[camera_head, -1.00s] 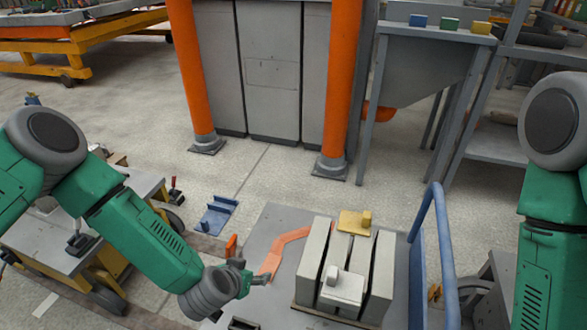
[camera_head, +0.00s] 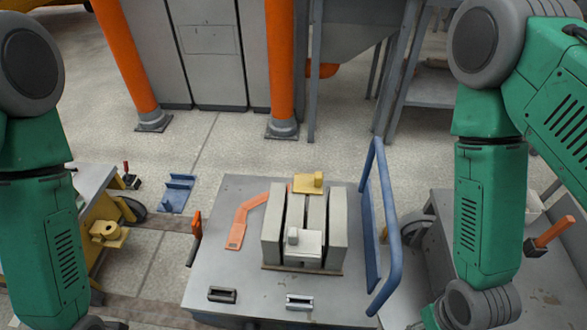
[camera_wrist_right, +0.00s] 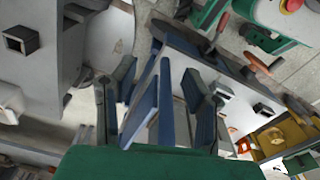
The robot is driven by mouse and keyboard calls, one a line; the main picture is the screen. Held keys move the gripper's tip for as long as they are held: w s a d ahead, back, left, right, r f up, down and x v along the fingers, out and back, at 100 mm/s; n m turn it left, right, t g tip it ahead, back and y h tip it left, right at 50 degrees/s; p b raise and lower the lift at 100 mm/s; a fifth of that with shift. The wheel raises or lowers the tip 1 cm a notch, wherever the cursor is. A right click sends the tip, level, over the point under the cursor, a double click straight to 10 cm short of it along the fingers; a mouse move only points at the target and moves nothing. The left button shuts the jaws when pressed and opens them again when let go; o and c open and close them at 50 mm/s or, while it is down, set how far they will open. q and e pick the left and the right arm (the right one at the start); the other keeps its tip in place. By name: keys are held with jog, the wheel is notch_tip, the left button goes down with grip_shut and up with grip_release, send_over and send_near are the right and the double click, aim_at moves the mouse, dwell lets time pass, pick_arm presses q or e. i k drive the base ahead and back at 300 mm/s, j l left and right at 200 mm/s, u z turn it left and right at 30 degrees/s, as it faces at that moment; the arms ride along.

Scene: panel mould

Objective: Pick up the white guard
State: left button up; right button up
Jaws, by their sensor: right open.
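The white guard (camera_head: 304,243) is a small stepped white block. It sits at the front of the grey upright panels (camera_head: 337,225) on the grey cart, in the head view. A yellow piece (camera_head: 308,183) of similar shape sits at the back of the panels. My right gripper (camera_wrist_right: 160,78) is open in the right wrist view, with the blue rail showing between and behind its fingers and nothing held. In the head view my right arm hangs right of the cart, its gripper cut off by the bottom edge. My left arm hangs at the far left, its gripper out of view.
The blue rail (camera_head: 380,240) stands along the cart's right side, between my right arm and the guard. An orange flat bar (camera_head: 245,215) and two small open blocks (camera_head: 222,294) (camera_head: 299,302) lie on the cart (camera_head: 212,262). Side tables flank it.

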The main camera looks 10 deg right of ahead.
aim_at(302, 245)
jog(key=k+j+z, duration=0.1)
jog(key=z, duration=0.35)
jog(key=k+z, duration=0.2)
jog(key=z, duration=0.3)
jog(key=k+z, duration=0.15)
jog(key=z, duration=0.3)
